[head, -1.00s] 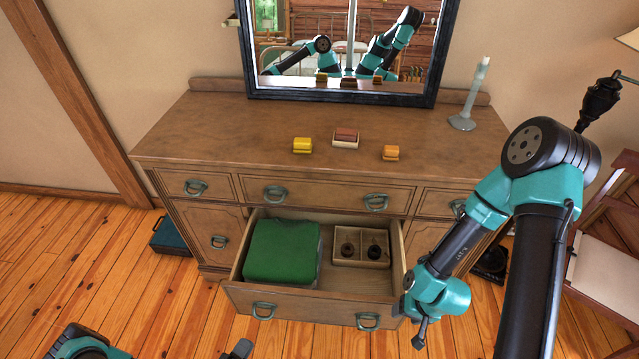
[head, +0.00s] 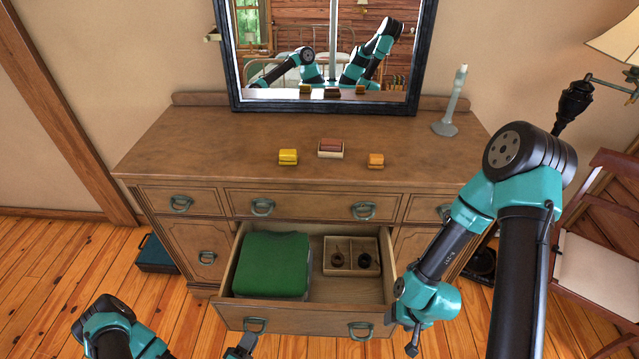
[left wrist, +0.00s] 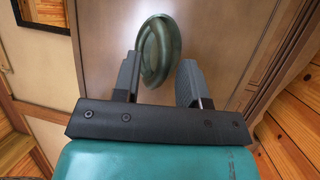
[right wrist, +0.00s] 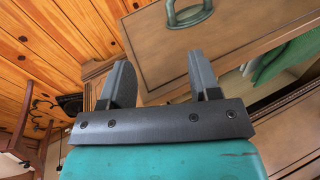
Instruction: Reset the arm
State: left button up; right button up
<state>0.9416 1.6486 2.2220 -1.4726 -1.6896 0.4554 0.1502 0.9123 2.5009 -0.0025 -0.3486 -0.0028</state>
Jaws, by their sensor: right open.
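My left gripper (head: 243,345) is low in front of the open drawer (head: 300,313), at the bottom edge of the head view. In the left wrist view it (left wrist: 158,80) is open, with a green-grey metal drawer handle (left wrist: 160,50) beyond and between its fingers, not clamped. My right gripper (head: 405,338) hangs at the drawer's right front corner. In the right wrist view it (right wrist: 162,75) is open and empty, with another drawer handle (right wrist: 188,12) beyond the fingers.
The drawer holds a green folded cloth (head: 271,265) and a divided wooden box (head: 351,256) with dark rings. Small yellow, red and orange items and a candlestick (head: 452,105) stand on the dresser (head: 200,140). A chair (head: 600,240) stands at right.

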pick_arm(q)
jog(key=shift+x, duration=1.3)
jog(key=shift+w, duration=0.1)
